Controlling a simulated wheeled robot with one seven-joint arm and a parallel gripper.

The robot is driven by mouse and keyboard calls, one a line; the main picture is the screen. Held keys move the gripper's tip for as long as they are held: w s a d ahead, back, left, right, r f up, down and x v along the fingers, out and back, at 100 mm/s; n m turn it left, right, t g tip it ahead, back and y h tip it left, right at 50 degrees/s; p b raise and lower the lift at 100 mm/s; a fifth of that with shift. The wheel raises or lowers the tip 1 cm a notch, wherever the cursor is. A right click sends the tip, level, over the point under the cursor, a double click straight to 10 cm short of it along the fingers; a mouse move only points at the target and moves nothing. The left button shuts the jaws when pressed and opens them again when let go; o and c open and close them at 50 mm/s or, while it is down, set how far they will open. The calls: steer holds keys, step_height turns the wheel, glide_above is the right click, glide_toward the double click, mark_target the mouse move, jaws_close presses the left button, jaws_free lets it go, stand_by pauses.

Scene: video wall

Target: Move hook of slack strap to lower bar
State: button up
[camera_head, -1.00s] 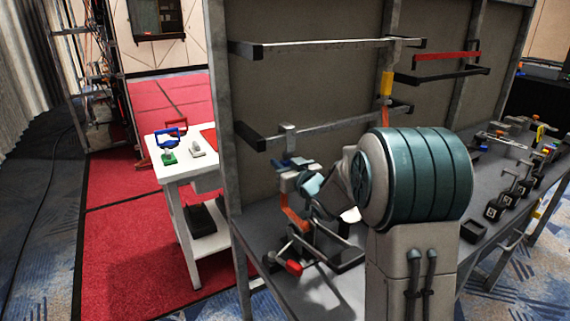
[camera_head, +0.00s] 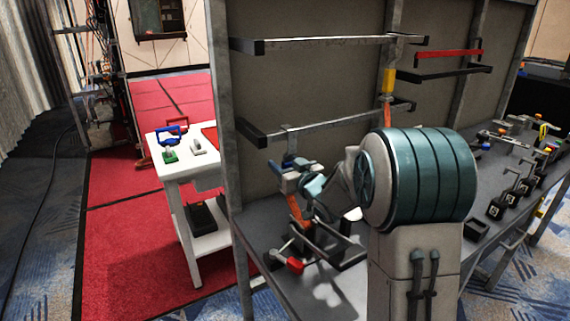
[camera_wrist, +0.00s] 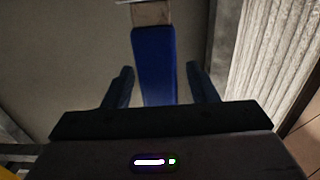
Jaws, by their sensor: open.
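The slack strap has a grey hook (camera_head: 290,132) at the lower bar (camera_head: 335,125). The hook appears to sit over the bar near its left end, but the exact contact is too small to tell. Below the hook is a blue part (camera_wrist: 153,60), with an orange strap (camera_head: 297,208) hanging under it. My gripper (camera_head: 300,172) is close below the lower bar, beside the blue part. In the wrist view, my gripper (camera_wrist: 160,70) is open, with one finger on each side of the blue part. The arm hides some of the bench behind it.
The upper bar (camera_head: 330,41) carries another strap with a yellow part (camera_head: 388,80). A red bar (camera_head: 448,57) is at the right. A metal frame with a red handle (camera_head: 293,265) stands on the bench (camera_head: 262,250) below. A white table (camera_head: 165,165) is at the left.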

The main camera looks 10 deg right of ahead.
steer(key=s+d+r+m+g+h+p, duration=0.2)
steer(key=s+d+g+h+p, duration=0.15)
steer(key=s, duration=0.55)
steer(key=s+d+r+m+g+h+p, duration=0.2)
steer(key=s+d+h+p, duration=0.25)
steer(key=s, duration=0.55)
steer(key=s+a+r+g+p, duration=0.1)
steer(key=s+g, duration=0.3)
steer(key=s, duration=0.5)
steer(key=s+a+r+g+y+p, duration=0.1)
steer(key=s+g+p, duration=0.3)
steer(key=s, duration=0.6)
steer(key=shift+s+a+m, duration=0.15)
steer(key=shift+a+m, duration=0.15)
steer(key=shift+a, duration=0.5)
